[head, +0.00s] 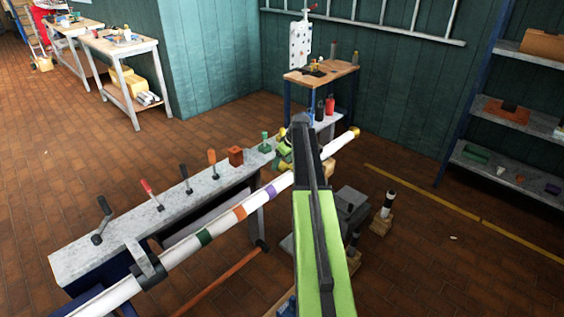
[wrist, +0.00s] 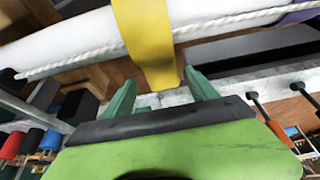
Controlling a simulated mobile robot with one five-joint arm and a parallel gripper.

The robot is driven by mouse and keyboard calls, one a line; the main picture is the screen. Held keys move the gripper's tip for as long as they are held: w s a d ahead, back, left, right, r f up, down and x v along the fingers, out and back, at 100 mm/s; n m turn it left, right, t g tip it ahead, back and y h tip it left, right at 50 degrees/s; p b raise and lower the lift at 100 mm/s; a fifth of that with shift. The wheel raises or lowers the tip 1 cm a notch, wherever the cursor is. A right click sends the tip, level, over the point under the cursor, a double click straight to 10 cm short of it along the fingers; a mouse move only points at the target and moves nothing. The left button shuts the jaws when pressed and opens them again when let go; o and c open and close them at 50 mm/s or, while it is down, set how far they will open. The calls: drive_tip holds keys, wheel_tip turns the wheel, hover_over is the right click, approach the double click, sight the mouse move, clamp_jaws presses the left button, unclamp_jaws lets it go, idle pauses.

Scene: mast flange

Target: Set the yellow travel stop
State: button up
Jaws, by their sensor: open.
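The white mast (head: 180,265) runs diagonally past the bench with green, orange and purple bands; it crosses the top of the wrist view (wrist: 85,42). A yellow piece (wrist: 150,42), which looks like the yellow travel stop, lies across the mast and narrows downward in the wrist view. Its lower end is between or just in front of the fingers of my gripper (wrist: 160,90). The two dark green fingers are apart, one on each side of it. I cannot tell whether they touch it. In the head view my arm hides most of that spot.
A grey bench (head: 75,258) carries several levers, a black one (head: 103,220) and a red one (head: 150,193) among them. A wooden-topped table (head: 320,75) stands behind, and shelves (head: 495,110) stand at right. The brick floor at front right is mostly clear.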

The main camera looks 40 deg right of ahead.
drive_tip(key=p+v, duration=1.4)
drive_tip(key=v, duration=0.2)
drive_tip(key=shift+r, duration=0.3)
